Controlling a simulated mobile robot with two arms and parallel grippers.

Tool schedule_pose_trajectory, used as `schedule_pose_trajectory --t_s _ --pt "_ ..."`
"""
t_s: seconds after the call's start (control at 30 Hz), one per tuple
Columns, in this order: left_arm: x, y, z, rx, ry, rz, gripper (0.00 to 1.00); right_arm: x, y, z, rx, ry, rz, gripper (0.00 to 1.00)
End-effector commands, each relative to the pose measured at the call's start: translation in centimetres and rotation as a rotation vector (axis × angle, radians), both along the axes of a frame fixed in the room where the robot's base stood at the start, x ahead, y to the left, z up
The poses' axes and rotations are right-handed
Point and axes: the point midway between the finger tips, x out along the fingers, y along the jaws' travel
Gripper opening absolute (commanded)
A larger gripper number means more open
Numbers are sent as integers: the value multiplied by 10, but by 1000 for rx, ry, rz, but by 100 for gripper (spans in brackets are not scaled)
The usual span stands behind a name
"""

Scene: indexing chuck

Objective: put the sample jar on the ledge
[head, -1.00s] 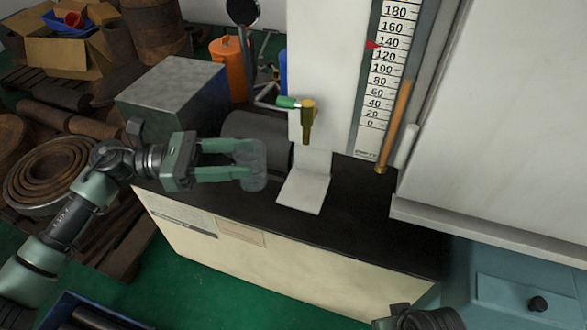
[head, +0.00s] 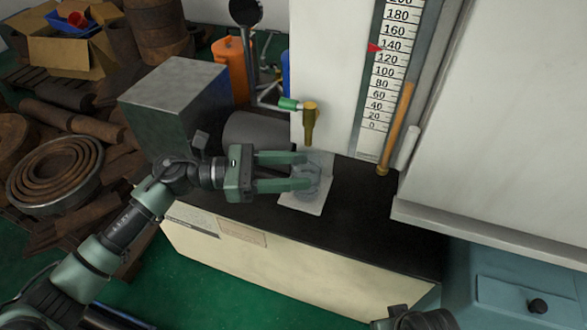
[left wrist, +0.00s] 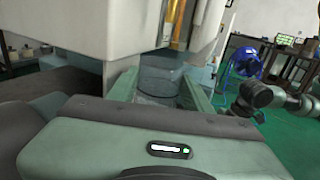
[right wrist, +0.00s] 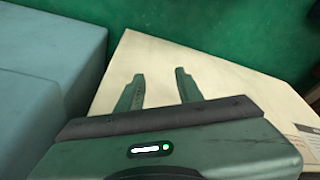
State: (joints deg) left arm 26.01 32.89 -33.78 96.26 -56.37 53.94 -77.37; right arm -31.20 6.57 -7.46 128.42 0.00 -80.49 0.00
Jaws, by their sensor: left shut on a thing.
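The sample jar (head: 306,181) is a see-through greyish jar between the fingers of my left gripper (head: 304,171). The gripper is shut on it. The left wrist view also shows the clear jar (left wrist: 158,80) between the fingers. The ledge (head: 308,208) is a small pale plate at the foot of the white column, on the dark bench top. The jar is over the ledge in the head view; I cannot tell if it touches it. My right gripper (right wrist: 160,77) is open and empty in the right wrist view.
A brass nozzle (head: 310,122) with a green-sleeved pipe hangs just behind the jar. A grey block (head: 175,105) and a dark cylinder (head: 255,130) stand left of the ledge. A scale (head: 388,80) and a white cabinet (head: 495,130) rise to the right. The dark bench top (head: 350,220) is clear in front.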

Motion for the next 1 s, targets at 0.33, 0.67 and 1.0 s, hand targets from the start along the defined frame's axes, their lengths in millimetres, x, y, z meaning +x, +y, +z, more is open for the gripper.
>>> schedule_pose_trajectory --t_s 0.33,0.67,1.0 --pt "0 0 -1 0 0 0 8 -1 0 6 0 -2 -1 36" --pt "0 0 -2 0 0 0 72 -1 0 13 1 -9 -2 36" --pt "0 0 2 0 0 0 72 -1 -1 4 -1 -1 1 36"
